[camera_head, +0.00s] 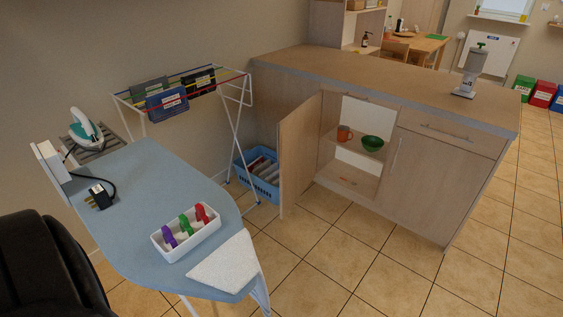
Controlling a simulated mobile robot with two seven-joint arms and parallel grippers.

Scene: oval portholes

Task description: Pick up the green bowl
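The green bowl (373,143) sits on the inner shelf (353,154) of the open lower cabinet, under the counter. It looks upright, with its rim facing up. An orange mug (344,134) stands on the same shelf, just left of the bowl with a small gap. Neither of my grippers shows in the head view.
The cabinet door (300,153) stands open toward me on the left of the opening. An ironing board (150,200) with a white tray (187,232) fills the near left. A drying rack (185,95) and a blue basket (258,178) stand behind it. The tiled floor before the cabinet is clear.

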